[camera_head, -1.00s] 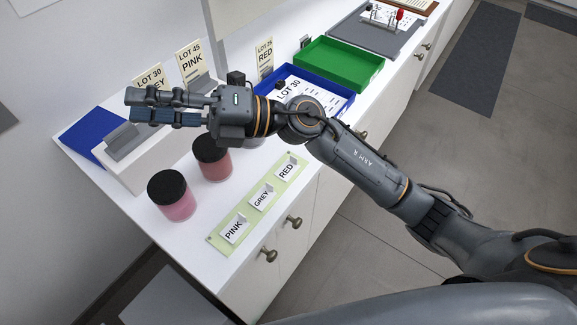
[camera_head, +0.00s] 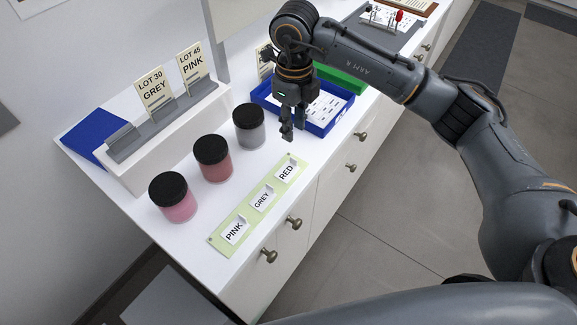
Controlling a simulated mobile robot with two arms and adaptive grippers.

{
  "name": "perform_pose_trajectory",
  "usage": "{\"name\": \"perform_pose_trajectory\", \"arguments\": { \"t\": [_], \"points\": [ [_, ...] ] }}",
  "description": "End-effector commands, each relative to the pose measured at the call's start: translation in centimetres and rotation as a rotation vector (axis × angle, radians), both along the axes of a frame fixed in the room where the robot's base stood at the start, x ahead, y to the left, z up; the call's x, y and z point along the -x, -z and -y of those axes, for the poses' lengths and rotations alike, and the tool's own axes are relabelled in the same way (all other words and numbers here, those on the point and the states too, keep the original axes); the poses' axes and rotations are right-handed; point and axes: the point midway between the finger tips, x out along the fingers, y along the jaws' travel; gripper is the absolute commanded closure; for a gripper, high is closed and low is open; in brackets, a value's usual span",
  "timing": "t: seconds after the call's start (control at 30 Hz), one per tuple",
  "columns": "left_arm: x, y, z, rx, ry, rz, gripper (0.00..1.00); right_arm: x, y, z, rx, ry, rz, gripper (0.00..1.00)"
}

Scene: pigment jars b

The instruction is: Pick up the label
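Three small white labels stand on a pale green strip (camera_head: 219,243) near the counter's front edge: PINK (camera_head: 234,231), GREY (camera_head: 263,197) and RED (camera_head: 287,169). My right gripper (camera_head: 287,134) points down above the counter, just behind the RED label in the picture and apart from it. Its fingers are seen nearly edge-on, so the gap between them cannot be made out. No label shows in it. My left gripper is not in view.
Three black-lidded jars stand left of the strip: pink (camera_head: 174,198), red (camera_head: 213,160) and grey (camera_head: 249,128). A white stand (camera_head: 160,152) holds LOT 30 GREY (camera_head: 154,92) and LOT 45 PINK (camera_head: 193,64) cards. A blue tray (camera_head: 322,130) and green tray (camera_head: 345,81) lie beyond.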

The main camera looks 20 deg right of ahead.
Motion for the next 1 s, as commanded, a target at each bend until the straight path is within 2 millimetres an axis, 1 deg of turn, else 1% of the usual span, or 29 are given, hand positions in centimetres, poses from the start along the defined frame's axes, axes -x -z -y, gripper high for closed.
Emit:
{"name": "perform_pose_trajectory", "arguments": {
  "t": [0.03, 0.2, 0.37, 0.47, 0.6, 0.7, 0.83, 1.0],
  "points": [
    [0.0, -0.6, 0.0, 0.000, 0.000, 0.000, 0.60, 0.1, 0.9, 0.0, 0.001, 0.001, -0.006, 0.70],
    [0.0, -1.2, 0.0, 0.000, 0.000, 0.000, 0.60, 0.1, 3.9, 0.0, -0.002, 0.001, -0.004, 0.70],
    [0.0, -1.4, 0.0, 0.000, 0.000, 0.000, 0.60, 0.1, 5.1, -0.1, -0.003, -0.002, -0.001, 0.70],
    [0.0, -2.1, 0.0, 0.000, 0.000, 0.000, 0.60, 0.2, 5.7, 0.0, -0.004, -0.001, -0.002, 0.70],
    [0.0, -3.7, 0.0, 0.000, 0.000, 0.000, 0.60, 0.6, 7.7, 0.0, -0.004, 0.000, -0.005, 0.70],
    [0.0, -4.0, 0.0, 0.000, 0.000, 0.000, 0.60, 0.5, 9.3, 0.0, -0.004, 0.000, -0.003, 0.70],
    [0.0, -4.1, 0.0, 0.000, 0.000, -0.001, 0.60, 0.4, 10.3, 0.0, -0.004, -0.001, -0.001, 0.70],
    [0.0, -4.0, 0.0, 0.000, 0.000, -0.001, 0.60, 0.4, 10.4, 0.0, -0.004, -0.002, 0.001, 0.70]
  ]
}}
